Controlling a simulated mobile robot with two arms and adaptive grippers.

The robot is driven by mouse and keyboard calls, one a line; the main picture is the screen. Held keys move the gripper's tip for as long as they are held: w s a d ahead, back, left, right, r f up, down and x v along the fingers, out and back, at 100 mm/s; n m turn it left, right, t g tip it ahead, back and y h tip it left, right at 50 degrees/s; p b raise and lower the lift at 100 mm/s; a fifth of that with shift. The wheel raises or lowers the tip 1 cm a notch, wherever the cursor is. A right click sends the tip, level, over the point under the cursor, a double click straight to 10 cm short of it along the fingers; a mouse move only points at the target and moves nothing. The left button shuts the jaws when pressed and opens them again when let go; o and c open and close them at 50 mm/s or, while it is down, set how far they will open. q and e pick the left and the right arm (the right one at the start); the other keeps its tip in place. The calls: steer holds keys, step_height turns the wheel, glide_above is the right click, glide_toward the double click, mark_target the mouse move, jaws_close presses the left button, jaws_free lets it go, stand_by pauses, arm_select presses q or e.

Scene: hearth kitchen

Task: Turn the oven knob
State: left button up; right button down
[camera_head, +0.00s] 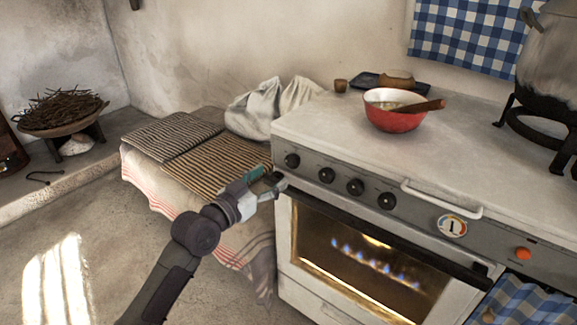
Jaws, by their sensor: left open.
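The white oven (285,245) stands at the right of the head view, with blue flames showing behind its door glass. Its dark front panel carries a row of several black knobs: the leftmost knob (292,160), a second knob (326,175), a third knob (355,186) and a fourth knob (387,201). An orange-red knob (522,253) sits farther right on the panel. My left gripper (276,186) is open, just below and left of the leftmost knob, near the oven's front left corner. Whether it touches the oven cannot be told. My right gripper is not in view.
A white handle bar (441,199) sticks out from the stove's top edge. A red bowl (394,117) with a wooden spoon stands on the stove top. A bench with striped cloths (172,135) lies left of the oven. The floor at left is clear.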

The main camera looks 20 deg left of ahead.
mark_target(290, 162)
arm_select(q)
steer(key=b+x, duration=0.1)
steer(key=x, duration=0.5)
steer(key=shift+w, duration=0.25)
steer(key=shift+x, duration=0.75)
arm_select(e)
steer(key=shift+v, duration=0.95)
arm_select(q)
steer(key=shift+c, duration=0.2)
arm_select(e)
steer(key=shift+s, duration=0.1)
arm_select(q)
steer(key=c, duration=1.1)
